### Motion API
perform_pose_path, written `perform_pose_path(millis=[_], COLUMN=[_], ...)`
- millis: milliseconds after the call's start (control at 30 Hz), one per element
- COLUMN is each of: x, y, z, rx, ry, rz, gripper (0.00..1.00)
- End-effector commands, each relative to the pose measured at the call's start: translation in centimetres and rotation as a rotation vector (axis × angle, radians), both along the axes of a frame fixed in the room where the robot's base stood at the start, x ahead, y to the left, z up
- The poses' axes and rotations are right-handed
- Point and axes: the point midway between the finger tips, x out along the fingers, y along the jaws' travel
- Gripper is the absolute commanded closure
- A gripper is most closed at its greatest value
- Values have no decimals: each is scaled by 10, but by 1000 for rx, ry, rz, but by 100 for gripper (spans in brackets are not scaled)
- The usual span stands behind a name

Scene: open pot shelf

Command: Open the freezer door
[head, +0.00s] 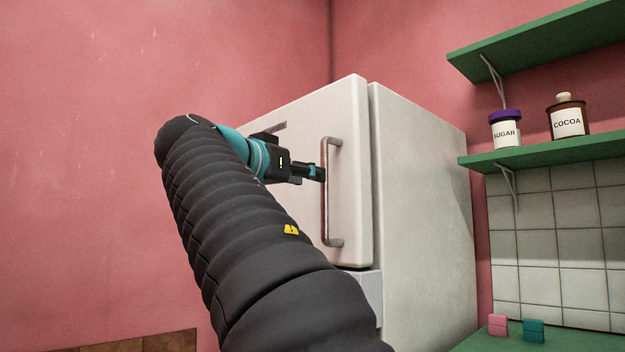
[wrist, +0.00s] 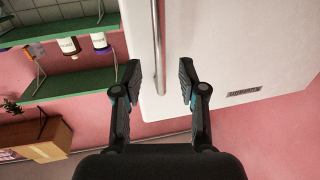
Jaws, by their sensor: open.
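The white freezer door (head: 352,110) is on the upper part of the fridge and looks shut in the head view. Its vertical metal handle (head: 326,205) runs along the door's right side. My gripper (head: 318,173) is at the handle's upper half, its fingers pointing at it. In the wrist view my gripper (wrist: 159,82) is open, with one finger on each side of the handle (wrist: 157,45). A gap shows between each finger and the bar. My arm hides the lower left of the door in the head view.
Right of the fridge's side panel (head: 420,210), a green shelf (head: 560,150) holds a sugar jar (head: 506,132) and a cocoa jar (head: 567,120). Pink (head: 498,325) and teal (head: 533,330) blocks sit on the green counter below. Bare pink wall lies left of the fridge.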

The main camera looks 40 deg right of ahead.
Motion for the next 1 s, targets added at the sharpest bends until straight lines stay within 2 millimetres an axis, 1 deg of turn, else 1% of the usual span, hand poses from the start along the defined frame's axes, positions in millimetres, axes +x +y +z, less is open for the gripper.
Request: perform_pose_path(millis=[33, 200, 400, 600, 867, 900, 967, 1000], x=[1, 8, 15, 18, 18, 18, 18, 18], y=[-8, -32, -54, -64, -65, -65, -65, -65], z=[1, 1, 1, 0, 0, 0, 0, 0], rx=[-1, 0, 0, 0, 0, 0, 0, 0], ry=[1, 1, 1, 0, 0, 0, 0, 0], rz=[-5, -3, -1, 1, 2, 1, 1, 1], gripper=[59, 59, 59, 59, 59, 61, 76, 86])
